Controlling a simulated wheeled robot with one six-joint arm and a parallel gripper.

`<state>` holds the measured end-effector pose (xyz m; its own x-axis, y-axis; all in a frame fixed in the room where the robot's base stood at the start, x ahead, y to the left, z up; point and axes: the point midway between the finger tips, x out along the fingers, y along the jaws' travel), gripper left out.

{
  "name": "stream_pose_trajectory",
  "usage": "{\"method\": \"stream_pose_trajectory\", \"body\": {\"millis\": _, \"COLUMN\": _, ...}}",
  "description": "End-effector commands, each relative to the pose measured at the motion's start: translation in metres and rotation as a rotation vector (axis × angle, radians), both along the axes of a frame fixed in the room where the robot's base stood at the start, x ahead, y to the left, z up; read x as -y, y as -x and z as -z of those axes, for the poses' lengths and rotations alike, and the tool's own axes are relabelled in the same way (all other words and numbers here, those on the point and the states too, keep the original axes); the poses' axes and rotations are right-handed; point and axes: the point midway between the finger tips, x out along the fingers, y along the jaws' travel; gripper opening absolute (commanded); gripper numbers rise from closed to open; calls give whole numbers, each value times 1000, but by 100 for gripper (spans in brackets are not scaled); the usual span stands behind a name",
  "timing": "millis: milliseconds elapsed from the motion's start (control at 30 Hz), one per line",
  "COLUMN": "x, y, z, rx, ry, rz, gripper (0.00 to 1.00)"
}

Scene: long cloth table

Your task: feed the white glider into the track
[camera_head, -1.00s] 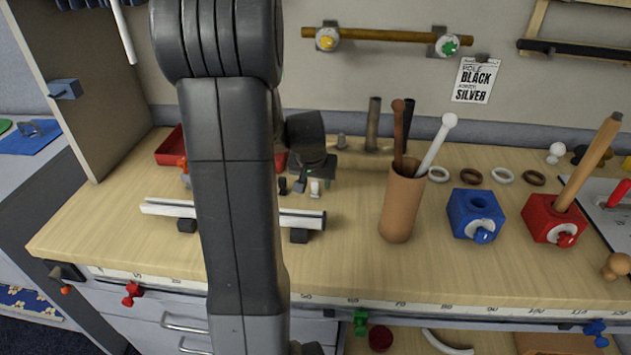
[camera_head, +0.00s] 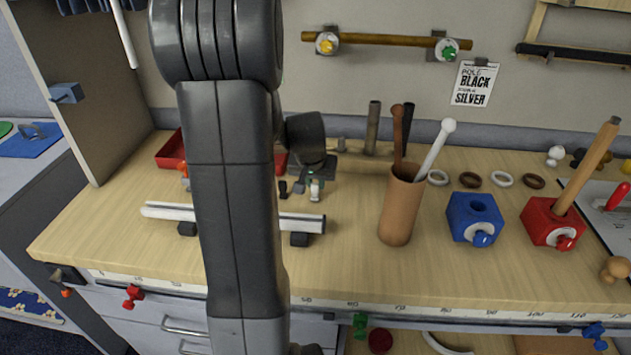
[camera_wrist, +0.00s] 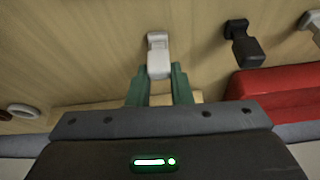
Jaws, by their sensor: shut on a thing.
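The white glider (camera_wrist: 158,52) is a small white piece on the wood tabletop, between the green fingertips of my gripper (camera_wrist: 159,76) in the wrist view. The gripper is shut on it. In the head view, the gripper (camera_head: 314,178) and the white glider (camera_head: 316,190) are small, behind the track and right of my arm. The track (camera_head: 303,223) is a pale straight rail on dark feet, lying left to right. My arm hides its middle. Both its ends show.
A dark glider (camera_wrist: 243,45) stands beside the white one. A red tray (camera_head: 170,150) lies behind the track, partly hidden by my arm. A brown cup (camera_head: 399,212) with sticks stands right of the track. A blue block (camera_head: 474,216) and red block (camera_head: 548,226) stand farther right.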

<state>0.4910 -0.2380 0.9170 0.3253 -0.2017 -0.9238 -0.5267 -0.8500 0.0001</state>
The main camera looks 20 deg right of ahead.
Motion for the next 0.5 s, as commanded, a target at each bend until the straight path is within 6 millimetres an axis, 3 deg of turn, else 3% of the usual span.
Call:
{"method": "stream_pose_trajectory", "body": {"millis": 267, "x": 0, "y": 0, "z": -2, "rx": 0, "ry": 0, "rz": 0, "gripper": 0}}
{"method": "stream_pose_trajectory", "body": {"millis": 500, "x": 0, "y": 0, "z": -19, "rx": 1, "ry": 1, "rz": 0, "gripper": 0}}
